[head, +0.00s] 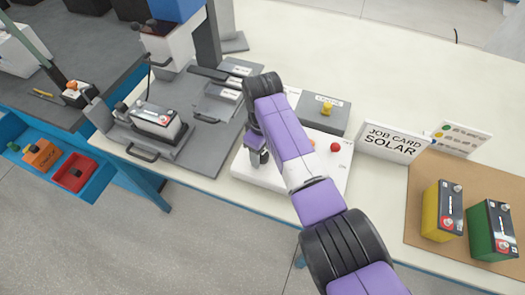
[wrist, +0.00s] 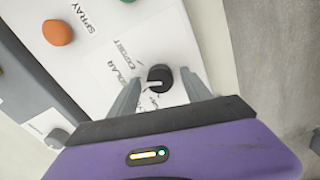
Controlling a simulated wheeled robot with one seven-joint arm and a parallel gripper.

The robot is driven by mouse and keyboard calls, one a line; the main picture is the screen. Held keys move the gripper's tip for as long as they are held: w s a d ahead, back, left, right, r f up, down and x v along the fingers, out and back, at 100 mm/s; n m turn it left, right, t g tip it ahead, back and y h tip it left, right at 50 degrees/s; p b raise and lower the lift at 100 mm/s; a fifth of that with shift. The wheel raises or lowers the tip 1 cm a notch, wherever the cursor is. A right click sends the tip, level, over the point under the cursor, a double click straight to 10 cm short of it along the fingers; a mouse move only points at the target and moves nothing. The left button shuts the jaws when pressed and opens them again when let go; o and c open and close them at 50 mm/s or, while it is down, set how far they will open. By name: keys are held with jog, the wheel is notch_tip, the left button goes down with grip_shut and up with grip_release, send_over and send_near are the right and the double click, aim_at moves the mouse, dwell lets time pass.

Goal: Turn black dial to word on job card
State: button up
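The black dial (wrist: 160,77) shows in the wrist view with a white pointer line toward the left of that picture. Printed words stand beside it: "SOLAR", "EXPORT", and one partly hidden by a finger. The dial is on a white panel (head: 240,170); my arm hides it in the head view. My gripper (wrist: 160,82) is open, one finger on each side of the dial, with gaps visible; I cannot tell its height. In the head view my gripper (head: 258,160) is over the panel's left part. The job card (head: 392,142) reads "JOB CARD SOLAR".
An orange button (wrist: 57,32) beside the word "SPRAY" and a red button (head: 335,147) are on the panel. A grey box with a yellow knob (head: 327,108) stands behind. A battery fixture (head: 157,122) is left; yellow (head: 440,212) and green (head: 490,232) batteries are right.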

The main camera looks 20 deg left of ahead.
aim_at(262, 154)
jog(key=shift+r+b, duration=0.35)
jog(key=shift+r, duration=3.55)
